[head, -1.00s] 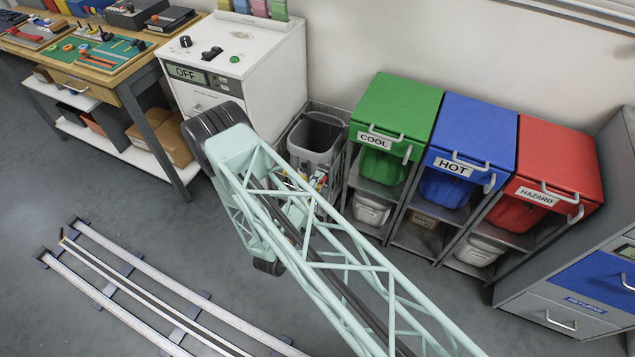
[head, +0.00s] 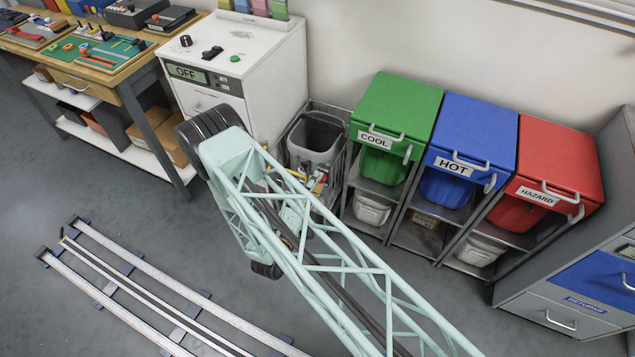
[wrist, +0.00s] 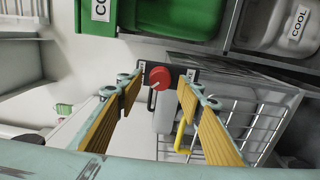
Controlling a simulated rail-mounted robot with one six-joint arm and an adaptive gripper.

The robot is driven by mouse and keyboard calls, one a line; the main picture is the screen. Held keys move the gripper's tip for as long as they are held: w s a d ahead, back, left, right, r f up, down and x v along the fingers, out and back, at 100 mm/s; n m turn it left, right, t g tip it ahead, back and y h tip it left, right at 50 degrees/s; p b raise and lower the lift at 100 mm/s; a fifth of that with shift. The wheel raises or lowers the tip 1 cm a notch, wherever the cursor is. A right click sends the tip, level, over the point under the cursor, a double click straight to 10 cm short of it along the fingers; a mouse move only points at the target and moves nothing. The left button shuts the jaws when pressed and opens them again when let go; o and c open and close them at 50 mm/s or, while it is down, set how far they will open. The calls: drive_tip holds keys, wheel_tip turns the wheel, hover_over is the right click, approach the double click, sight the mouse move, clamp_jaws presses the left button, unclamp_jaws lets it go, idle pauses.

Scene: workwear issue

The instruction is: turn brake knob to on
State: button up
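A round red knob (wrist: 160,77) sits on a small black plate (wrist: 176,72) at the edge of a wire cart in the wrist view. The plate has small white labels at its two ends, too small to read. The knob has a pale pointer mark, whose exact setting I cannot tell. My gripper (wrist: 158,90) is open, with one yellow-padded finger on each side of the knob in the picture. I see no contact between fingers and knob. In the head view my arm partly hides the cart (head: 338,150) and the gripper.
The cart holds a grey bin (head: 315,133). A white cabinet (head: 262,80) with an OFF display (head: 187,74) stands left of it. Green COOL (head: 396,105), blue HOT (head: 468,130) and red HAZARD (head: 560,160) bins stand to the right. Floor rails (head: 140,285) lie at lower left.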

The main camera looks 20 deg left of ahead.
drive_tip(key=s+a, duration=0.1)
drive_tip(key=s, duration=0.9)
drive_tip(key=shift+s+a, duration=0.25)
idle(0.4)
